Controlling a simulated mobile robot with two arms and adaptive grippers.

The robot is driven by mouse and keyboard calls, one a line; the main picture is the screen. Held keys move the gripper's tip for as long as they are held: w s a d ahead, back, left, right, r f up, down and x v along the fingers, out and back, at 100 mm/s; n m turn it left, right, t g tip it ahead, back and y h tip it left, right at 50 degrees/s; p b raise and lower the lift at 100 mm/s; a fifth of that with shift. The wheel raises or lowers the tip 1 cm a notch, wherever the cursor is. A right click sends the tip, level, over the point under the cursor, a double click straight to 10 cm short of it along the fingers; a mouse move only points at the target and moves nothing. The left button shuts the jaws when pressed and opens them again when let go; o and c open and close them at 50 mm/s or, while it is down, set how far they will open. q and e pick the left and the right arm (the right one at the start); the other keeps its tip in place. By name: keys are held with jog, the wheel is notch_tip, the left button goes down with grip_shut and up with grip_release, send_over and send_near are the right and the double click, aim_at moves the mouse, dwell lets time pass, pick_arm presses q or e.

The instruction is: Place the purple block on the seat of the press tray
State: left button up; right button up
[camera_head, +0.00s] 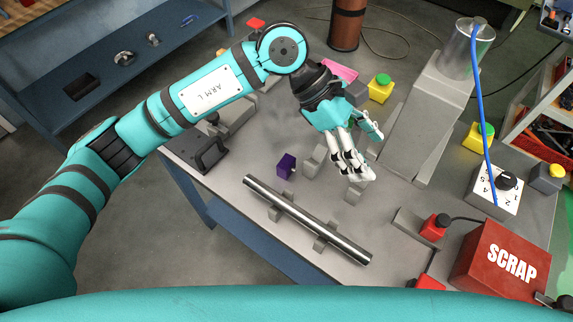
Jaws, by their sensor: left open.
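The purple block (286,166) stands on the grey cart top, near its front left edge. My left gripper (368,156) is open and empty, to the right of the purple block and apart from it. Its fingers point down and right, over grey upright pieces (314,161) on the cart top. A grey press-like machine (426,118) with a metal cylinder on top stands to the right of the gripper. I cannot tell for sure which part is the press tray or its seat; the hand may hide some of it. My right gripper is not in view.
A long metal bar (307,220) lies on two grey supports in front of the block. A red SCRAP box (500,262), a white dial box (495,190) and yellow button boxes (381,88) stand around the cart top (385,285). A blue cable hangs at the right.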

pick_arm(q)
jog(key=w+a+f+t+y, duration=0.2)
jog(key=w+a+y, duration=0.1)
jog(key=w+a, duration=0.15)
jog(key=m+t+y+p, duration=0.1)
jog(key=t+y+p, duration=0.1)
jog(key=y+p, duration=0.25)
send_over(288, 163)
jog(key=shift+y, duration=0.35)
notch_tip(288, 163, down, 11)
jog(key=shift+w+f, duration=0.1)
jog(key=shift+f, duration=0.1)
notch_tip(288, 163, down, 5)
jog(key=p, duration=0.2)
jog(key=shift+r+p, duration=0.1)
jog(key=shift+p, duration=0.25)
jog(key=shift+f, duration=0.35)
